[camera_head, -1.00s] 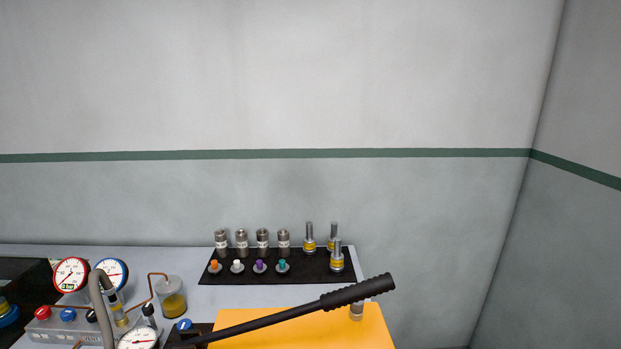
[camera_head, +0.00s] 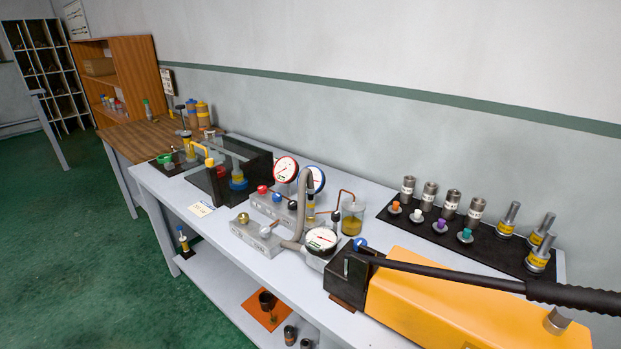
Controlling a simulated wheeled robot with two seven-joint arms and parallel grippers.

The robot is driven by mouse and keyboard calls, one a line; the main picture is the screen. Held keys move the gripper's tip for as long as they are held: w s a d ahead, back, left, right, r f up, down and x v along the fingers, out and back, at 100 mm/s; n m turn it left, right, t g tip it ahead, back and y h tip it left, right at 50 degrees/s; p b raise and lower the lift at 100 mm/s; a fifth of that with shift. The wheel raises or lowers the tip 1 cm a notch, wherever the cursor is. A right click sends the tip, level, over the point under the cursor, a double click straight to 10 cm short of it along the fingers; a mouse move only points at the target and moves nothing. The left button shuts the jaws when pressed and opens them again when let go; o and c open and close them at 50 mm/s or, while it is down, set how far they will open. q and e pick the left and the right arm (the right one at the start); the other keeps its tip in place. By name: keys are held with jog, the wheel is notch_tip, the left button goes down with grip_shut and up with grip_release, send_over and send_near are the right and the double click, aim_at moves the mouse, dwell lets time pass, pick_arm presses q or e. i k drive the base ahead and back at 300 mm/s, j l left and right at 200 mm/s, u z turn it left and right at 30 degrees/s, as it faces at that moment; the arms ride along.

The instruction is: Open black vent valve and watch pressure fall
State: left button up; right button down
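A grey manifold block (camera_head: 268,207) sits mid-bench with a red knob (camera_head: 262,189) and a blue knob (camera_head: 277,197). A small black knob (camera_head: 292,205), apparently the black vent valve, is at its right end, partly hidden by a grey hose. Behind the block stand a red-rimmed gauge (camera_head: 286,169) and a blue-rimmed gauge (camera_head: 316,179). A third white-faced gauge (camera_head: 321,240) lies in front. The needle readings are too small to tell. Neither of my grippers is in view.
A yellow hand pump (camera_head: 440,305) with a long black handle (camera_head: 570,296) fills the bench's right front. A black mat (camera_head: 510,256) with several fittings lies behind it. A clear jar (camera_head: 352,217) stands beside the gauges. Left are a clear-shielded black fixture (camera_head: 215,181) and green floor (camera_head: 110,270).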

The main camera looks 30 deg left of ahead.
aim_at(292, 204)
jog(key=u, duration=1)
